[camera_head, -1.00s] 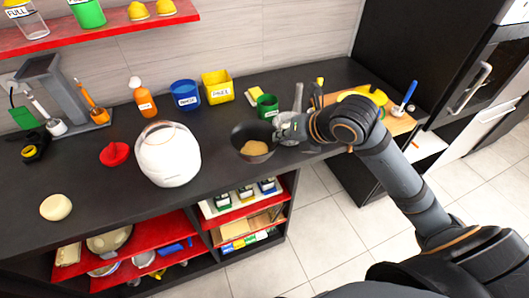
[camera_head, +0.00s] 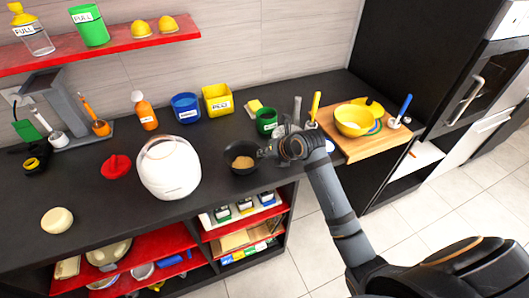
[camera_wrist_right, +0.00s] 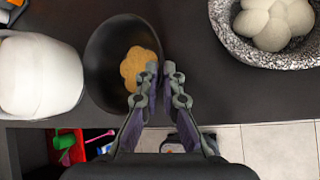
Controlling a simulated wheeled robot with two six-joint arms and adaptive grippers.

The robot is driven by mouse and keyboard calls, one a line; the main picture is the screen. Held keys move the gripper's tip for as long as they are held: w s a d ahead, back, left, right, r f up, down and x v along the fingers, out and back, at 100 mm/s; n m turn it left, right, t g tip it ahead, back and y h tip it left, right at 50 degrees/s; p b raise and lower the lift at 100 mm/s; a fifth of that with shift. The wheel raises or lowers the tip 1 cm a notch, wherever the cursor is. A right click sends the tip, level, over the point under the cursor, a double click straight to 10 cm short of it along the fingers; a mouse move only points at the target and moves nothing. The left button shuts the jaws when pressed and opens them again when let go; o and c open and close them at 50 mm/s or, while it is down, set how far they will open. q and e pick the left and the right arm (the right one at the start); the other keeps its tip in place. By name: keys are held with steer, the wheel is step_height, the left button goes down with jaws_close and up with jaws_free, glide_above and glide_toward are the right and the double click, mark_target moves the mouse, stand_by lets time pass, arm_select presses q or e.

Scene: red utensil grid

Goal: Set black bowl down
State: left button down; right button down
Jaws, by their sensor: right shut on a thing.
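The black bowl (camera_head: 232,165) is near the front edge of the dark counter (camera_head: 110,205), between the white rounded appliance and the green cup. It is upright and holds a tan lumpy food. My right gripper (camera_head: 263,153) is at the bowl's right side, shut on its rim. In the right wrist view the bowl (camera_wrist_right: 100,60) is left of the fingers, and the fingertips (camera_wrist_right: 160,70) are close together at its right wall. The bowl looks at or very near counter level; its underside is hidden, so contact is unclear. My left gripper is out of view.
The white appliance (camera_head: 168,172) stands left of the bowl. The green cup (camera_head: 266,121) and yellow box (camera_head: 217,99) stand behind. A speckled bowl (camera_wrist_right: 235,42) with pale round things is right of the gripper. A wooden board (camera_head: 365,146) with a yellow bowl (camera_head: 354,120) lies further right.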

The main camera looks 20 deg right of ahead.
steer(key=shift+f, duration=0.15)
steer(key=shift+f, duration=0.1)
steer(key=shift+f, duration=0.15)
steer(key=c, duration=1.5)
jaws_free()
steer(key=shift+r, duration=0.25)
steer(key=shift+b+v, duration=0.45)
steer(key=shift+v, duration=5.6)
